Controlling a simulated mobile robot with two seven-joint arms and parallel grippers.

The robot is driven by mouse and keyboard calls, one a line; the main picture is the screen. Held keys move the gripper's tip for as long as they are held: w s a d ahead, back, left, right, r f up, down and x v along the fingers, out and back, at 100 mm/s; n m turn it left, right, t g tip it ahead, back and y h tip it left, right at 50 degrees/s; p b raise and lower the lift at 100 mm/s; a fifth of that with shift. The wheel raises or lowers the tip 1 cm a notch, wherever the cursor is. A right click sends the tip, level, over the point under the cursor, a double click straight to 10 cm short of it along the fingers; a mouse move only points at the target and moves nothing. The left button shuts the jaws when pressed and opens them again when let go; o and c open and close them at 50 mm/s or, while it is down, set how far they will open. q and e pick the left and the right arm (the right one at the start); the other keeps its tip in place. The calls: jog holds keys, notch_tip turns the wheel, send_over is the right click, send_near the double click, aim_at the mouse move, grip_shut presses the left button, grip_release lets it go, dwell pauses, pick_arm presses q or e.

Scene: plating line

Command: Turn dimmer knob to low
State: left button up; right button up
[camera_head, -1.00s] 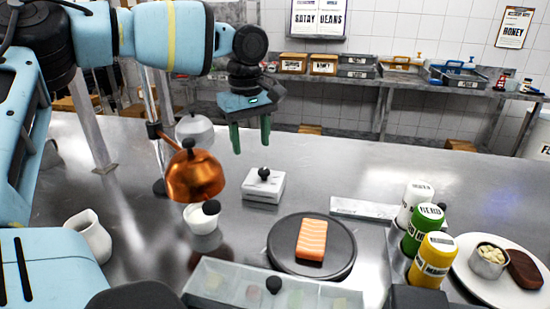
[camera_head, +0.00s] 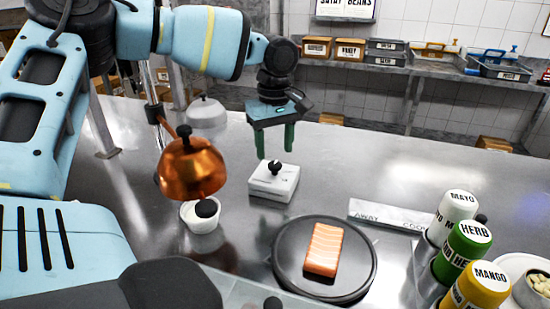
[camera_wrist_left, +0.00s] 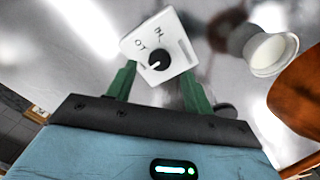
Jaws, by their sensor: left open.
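The dimmer is a small white box (camera_head: 271,188) with a black knob (camera_head: 275,167) on top, standing on the steel counter. In the left wrist view the white box (camera_wrist_left: 178,58) shows dark letters on its face and the black knob (camera_wrist_left: 158,61) with a pale pointer mark. My left gripper (camera_head: 275,157) has green fingers pointing down, open, above and close to the box. In the left wrist view its fingers (camera_wrist_left: 157,88) stand apart with the knob seen between and beyond them, and nothing is held. My right gripper is not in view.
A copper dome lamp (camera_head: 191,170) hangs left of the box above a white cup (camera_head: 199,216). A dark round plate (camera_head: 362,278) with salmon (camera_head: 324,250) lies to the front right. Sauce bottles (camera_head: 463,241) stand at right.

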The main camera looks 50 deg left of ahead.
aim_at(275, 164)
pick_arm(q)
jog(key=shift+f, duration=1.9)
jog(key=shift+c, duration=0.4)
jog(key=c, duration=0.9)
jog(key=shift+m, duration=0.4)
jog(key=m, duration=0.5)
jog(key=shift+r+m+p, duration=0.1)
jog(key=shift+m+p, duration=0.2)
jog(key=shift+m, duration=2.8)
